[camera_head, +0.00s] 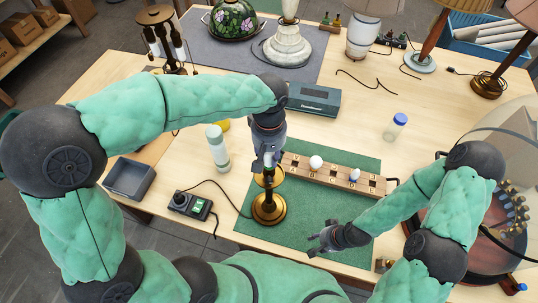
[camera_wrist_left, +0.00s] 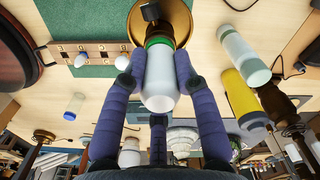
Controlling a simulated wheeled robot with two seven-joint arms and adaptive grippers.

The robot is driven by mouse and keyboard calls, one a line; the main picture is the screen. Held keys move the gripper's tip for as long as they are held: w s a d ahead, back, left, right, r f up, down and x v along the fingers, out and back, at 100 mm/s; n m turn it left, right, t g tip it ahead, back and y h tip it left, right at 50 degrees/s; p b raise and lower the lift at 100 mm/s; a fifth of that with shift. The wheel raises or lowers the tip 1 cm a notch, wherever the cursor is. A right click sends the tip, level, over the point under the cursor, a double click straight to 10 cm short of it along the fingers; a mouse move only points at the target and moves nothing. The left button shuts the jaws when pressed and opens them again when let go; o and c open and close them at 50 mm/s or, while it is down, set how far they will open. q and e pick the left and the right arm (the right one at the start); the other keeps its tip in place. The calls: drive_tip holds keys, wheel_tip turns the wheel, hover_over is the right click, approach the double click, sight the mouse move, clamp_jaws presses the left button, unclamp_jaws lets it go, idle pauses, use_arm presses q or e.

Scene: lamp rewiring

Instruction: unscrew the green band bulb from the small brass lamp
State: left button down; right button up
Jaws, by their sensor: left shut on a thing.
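The small brass lamp (camera_head: 268,208) stands upright at the left edge of the green mat (camera_head: 300,235). My left gripper (camera_head: 268,163) comes down over the lamp's top. In the left wrist view my left gripper (camera_wrist_left: 158,72) is shut on the green band bulb (camera_wrist_left: 160,85), a white bulb with a green ring near its base. The bulb is in line with the brass lamp (camera_wrist_left: 178,14); whether its thread still sits in the socket cannot be told. My right gripper (camera_head: 318,243) is empty, with fingers apart, low over the mat to the right of the lamp.
A wooden bulb rack (camera_head: 333,174) with white bulbs lies behind the lamp. A blue-capped jar (camera_head: 395,127) stands at the right. Bare table lies around the jar.

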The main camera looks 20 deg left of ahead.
sight(313, 244)
use_arm(q)
drive_tip(key=n, duration=0.4)
drive_tip(key=shift+b, duration=0.35)
use_arm(e)
drive_tip(key=shift+f, duration=0.45)
use_arm(q)
drive_tip(key=shift+n, duration=0.3)
drive_tip(key=n+b, duration=0.1)
drive_tip(key=n, duration=0.4)
use_arm(e)
drive_tip(key=shift+f, duration=0.55)
use_arm(q)
drive_tip(key=shift+r+n, duration=0.1)
drive_tip(key=shift+n, duration=1.2)
use_arm(e)
drive_tip(key=shift+f, duration=0.15)
use_arm(q)
drive_tip(key=n+b, duration=0.1)
drive_tip(key=n, duration=0.2)
use_arm(e)
drive_tip(key=shift+f, duration=0.3)
use_arm(q)
drive_tip(key=n, duration=0.5)
use_arm(e)
drive_tip(key=shift+f, duration=0.25)
